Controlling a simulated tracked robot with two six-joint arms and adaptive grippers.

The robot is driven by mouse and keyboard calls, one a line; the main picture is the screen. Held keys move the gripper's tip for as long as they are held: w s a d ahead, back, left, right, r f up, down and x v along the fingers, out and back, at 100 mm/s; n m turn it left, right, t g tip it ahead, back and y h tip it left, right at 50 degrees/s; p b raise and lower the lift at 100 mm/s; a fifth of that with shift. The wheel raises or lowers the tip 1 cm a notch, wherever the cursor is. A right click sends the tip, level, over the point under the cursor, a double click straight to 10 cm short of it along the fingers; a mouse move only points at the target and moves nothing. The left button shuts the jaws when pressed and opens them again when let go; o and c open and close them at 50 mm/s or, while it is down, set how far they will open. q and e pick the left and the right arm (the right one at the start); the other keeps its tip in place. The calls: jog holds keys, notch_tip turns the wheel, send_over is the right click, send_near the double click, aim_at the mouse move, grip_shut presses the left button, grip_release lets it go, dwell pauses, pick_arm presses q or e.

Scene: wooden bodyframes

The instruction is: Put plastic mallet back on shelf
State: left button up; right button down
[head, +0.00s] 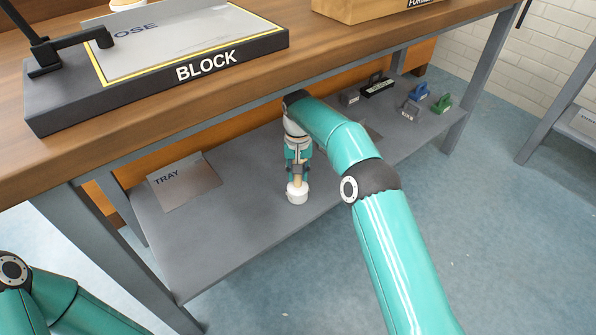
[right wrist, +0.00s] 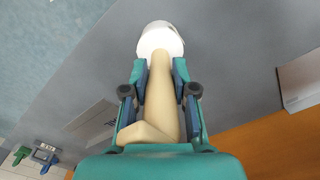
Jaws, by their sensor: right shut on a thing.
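The plastic mallet has a white head (head: 297,193) and a pale wooden handle (right wrist: 161,90). In the head view its head is low over the grey lower shelf (head: 240,220) of the workbench; I cannot tell whether it touches the shelf. My right gripper (head: 298,170) reaches in under the bench top and is shut on the mallet's handle. In the right wrist view the handle lies between the two fingers (right wrist: 160,75), with the white head (right wrist: 160,40) beyond the fingertips. My left arm shows at the bottom left of the head view, but its gripper is out of view.
A plate marked TRAY (head: 184,182) lies on the shelf to the left. Several small tools, among them a green one (head: 442,103) and a blue one (head: 418,92), stand at the shelf's right. The bench top with the BLOCK fixture (head: 208,66) overhangs the shelf.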

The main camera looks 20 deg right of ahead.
jog(key=shift+f, duration=0.2)
jog(key=c, duration=0.8)
grip_release()
jog(key=shift+c, duration=0.2)
